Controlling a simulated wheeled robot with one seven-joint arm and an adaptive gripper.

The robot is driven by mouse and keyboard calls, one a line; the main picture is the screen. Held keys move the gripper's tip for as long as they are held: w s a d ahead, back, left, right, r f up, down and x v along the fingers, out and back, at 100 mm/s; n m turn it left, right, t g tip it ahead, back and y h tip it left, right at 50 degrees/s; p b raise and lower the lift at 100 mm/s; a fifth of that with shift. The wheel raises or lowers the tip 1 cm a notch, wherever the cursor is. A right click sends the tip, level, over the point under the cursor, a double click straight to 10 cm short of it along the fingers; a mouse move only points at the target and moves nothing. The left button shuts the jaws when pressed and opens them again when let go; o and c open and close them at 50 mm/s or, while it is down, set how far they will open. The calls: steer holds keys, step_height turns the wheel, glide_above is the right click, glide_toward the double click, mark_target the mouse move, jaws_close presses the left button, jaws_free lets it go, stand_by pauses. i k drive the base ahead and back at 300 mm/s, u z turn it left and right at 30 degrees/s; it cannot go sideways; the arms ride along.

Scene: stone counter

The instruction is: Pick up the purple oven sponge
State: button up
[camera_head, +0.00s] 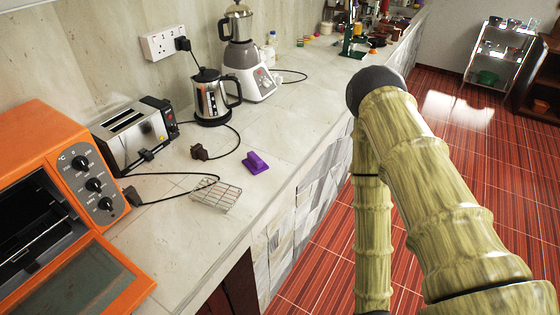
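The purple oven sponge (256,163) lies on the pale stone counter (290,120), near its front edge. It has a flat base with a raised part on top. Nothing covers it or touches it. My arm shows at the right, over the red floor and apart from the counter. My gripper is not in view, so I cannot see its state.
A wire rack (217,196) and a black plug (200,153) with its cable lie near the sponge. Behind them stand a toaster (137,135), a kettle (211,98) and a blender (240,60). An orange oven (62,160) with its door open is at the left.

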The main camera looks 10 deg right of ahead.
mark_target(256, 166)
steer(key=k, duration=0.5)
steer(key=z, duration=1.6)
steer(key=i, duration=1.2)
steer(key=u, duration=2.7)
